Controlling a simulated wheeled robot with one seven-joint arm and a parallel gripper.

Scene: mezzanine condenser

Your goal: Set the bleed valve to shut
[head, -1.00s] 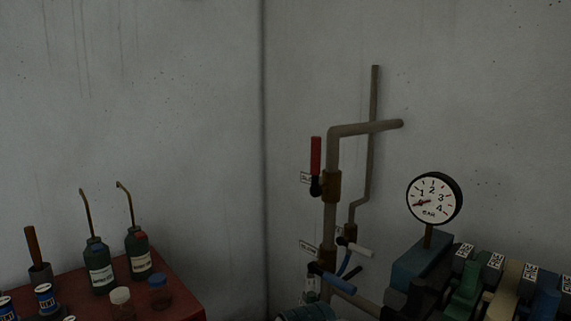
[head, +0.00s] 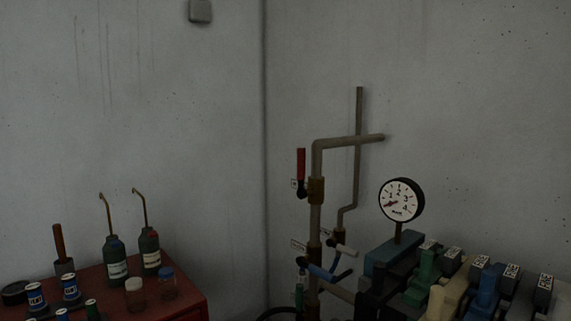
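Several lever valves sit on brown pipes near the wall corner. A red lever (head: 301,163) stands upright beside the vertical pipe (head: 316,215), parallel to it. A green part (head: 299,295) shows low at the left of the pipe. Small white tags (head: 298,245) hang by the valves, too small to read, so I cannot tell which valve is the bleed valve. My gripper is not in view.
A round pressure gauge (head: 402,200) stands on a blue block (head: 388,258) right of the pipes. Several coloured labelled blocks (head: 488,285) crowd the lower right. A red cabinet (head: 190,290) with oil bottles (head: 117,262), jars and cans is at lower left.

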